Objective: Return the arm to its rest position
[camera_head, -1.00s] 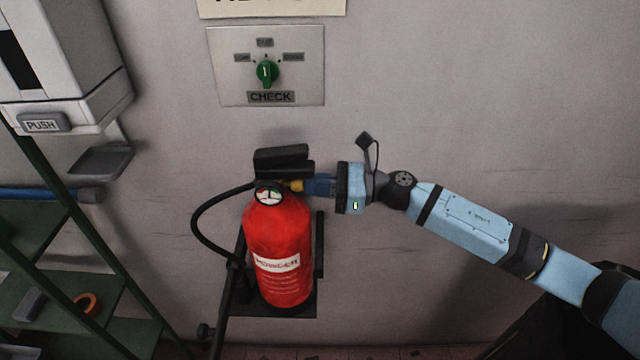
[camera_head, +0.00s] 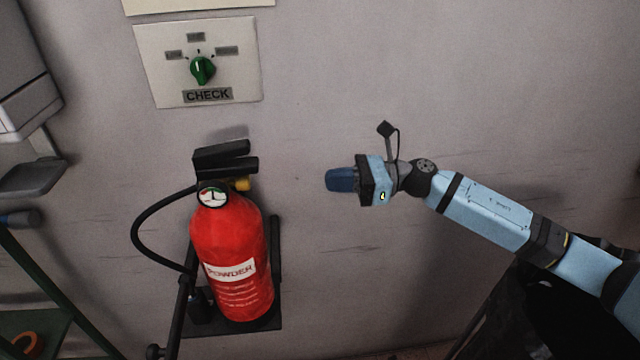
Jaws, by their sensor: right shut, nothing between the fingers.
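My right gripper (camera_head: 338,180) is shut and empty, with its blue fingers together. It hangs in free space in front of the wall, right of the red fire extinguisher (camera_head: 236,255) and clearly apart from it. My right arm comes in from the right edge. My left gripper is not in view.
The extinguisher stands upright in a black wall bracket (camera_head: 275,248), with a black hose (camera_head: 137,235) looping on its left. A panel with a green knob (camera_head: 203,70) is on the wall (camera_head: 450,80) above. A dispenser (camera_head: 22,90) and green shelf (camera_head: 48,335) are at left.

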